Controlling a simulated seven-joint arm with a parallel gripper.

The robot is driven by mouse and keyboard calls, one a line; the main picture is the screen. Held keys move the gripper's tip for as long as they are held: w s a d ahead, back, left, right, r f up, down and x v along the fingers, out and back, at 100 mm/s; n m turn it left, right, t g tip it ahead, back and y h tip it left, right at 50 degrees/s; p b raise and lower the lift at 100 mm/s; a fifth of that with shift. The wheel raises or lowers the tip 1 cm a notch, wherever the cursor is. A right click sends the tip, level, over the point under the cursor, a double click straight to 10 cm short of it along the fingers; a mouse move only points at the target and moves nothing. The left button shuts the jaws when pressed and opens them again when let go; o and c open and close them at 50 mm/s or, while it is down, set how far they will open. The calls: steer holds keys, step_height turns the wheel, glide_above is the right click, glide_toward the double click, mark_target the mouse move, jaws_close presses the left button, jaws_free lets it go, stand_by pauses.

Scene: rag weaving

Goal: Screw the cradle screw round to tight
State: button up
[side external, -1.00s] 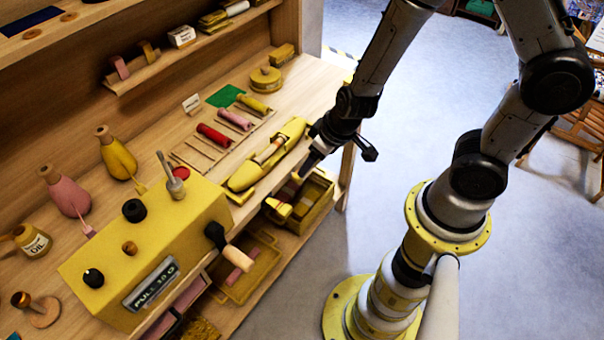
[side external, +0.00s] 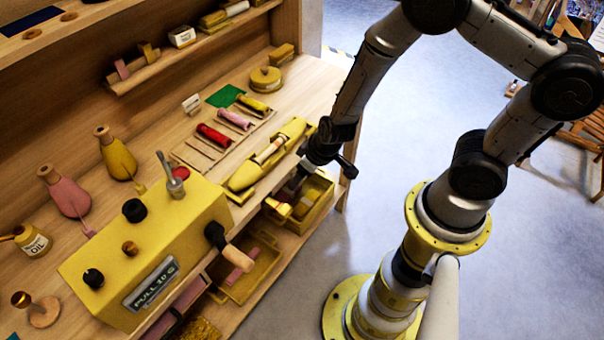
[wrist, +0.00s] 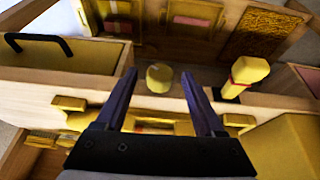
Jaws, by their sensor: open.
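A yellow knob (side external: 278,207), which looks like the cradle screw, sticks out at the bench front below the yellow boat-shaped shuttle (side external: 243,177). My gripper (side external: 287,191) points down at the bench front, close beside this knob. In the wrist view, my gripper (wrist: 158,75) has its two dark fingers apart. A short round yellow piece (wrist: 159,82) shows between them with a gap on each side. It is probably the same knob, and no contact is visible. A yellow piece with a red band (wrist: 245,76) stands to the right of the fingers.
A yellow box with dials (side external: 165,240) and a crank with a wooden grip (side external: 240,256) stand left of my gripper. An open yellow bin (side external: 318,200) lies below, to the right. Coloured rolls (side external: 213,135) lie behind the shuttle. The floor at right is clear.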

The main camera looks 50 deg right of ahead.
steer(key=shift+f, duration=0.1)
jaws_close()
stand_by(0.3)
steer(key=shift+d+y, duration=0.15)
steer(key=shift+y, duration=0.65)
jaws_free()
stand_by(0.3)
steer(key=v, duration=1.3)
steer(key=shift+r, duration=0.4)
